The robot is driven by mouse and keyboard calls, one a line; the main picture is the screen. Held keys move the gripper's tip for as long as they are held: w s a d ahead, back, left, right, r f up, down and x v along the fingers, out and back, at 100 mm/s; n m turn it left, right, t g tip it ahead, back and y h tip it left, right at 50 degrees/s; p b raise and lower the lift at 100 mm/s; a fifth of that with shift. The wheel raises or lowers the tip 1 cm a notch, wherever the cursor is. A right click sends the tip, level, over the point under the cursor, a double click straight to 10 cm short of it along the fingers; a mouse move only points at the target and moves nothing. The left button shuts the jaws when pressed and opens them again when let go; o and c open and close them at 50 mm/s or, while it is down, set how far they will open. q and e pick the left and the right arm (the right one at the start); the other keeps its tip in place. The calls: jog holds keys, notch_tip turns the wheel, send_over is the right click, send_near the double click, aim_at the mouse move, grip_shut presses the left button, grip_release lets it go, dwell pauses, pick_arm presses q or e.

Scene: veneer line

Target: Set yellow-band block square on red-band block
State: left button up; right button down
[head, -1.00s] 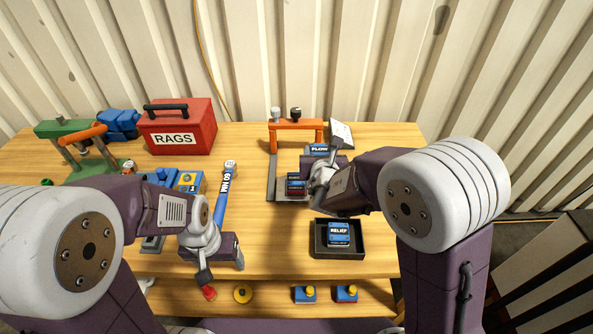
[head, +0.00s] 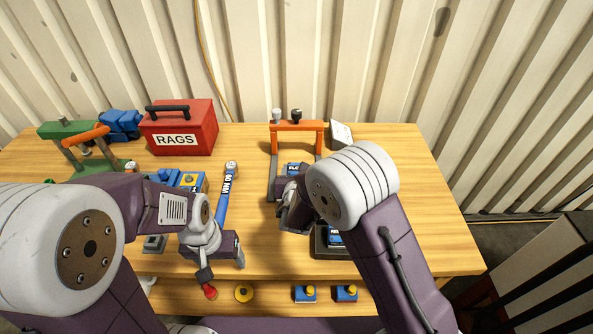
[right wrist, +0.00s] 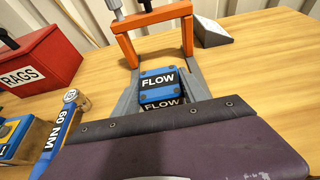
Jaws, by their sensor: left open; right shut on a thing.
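A blue block labelled FLOW (head: 293,168) is held by my right gripper (head: 288,187). The red-band block, seen earlier between the rails, is now hidden by my right arm and hand. Whether the FLOW block touches or squares with it cannot be seen. My left gripper (head: 222,262) is open and empty near the front edge, apart from the blocks.
A black tray (head: 321,249) with a blue block stands at the front right, partly covered by my right arm. A blue torque wrench (head: 226,200), a red RAGS box (head: 178,128) and a green fixture (head: 66,128) stand left. The table's right side is clear.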

jog(key=shift+f, duration=0.1)
jog(key=c, duration=0.6)
grip_release()
jog(key=shift+r, duration=0.3)
jog(key=v, duration=1.2)
jog(key=shift+f, duration=0.1)
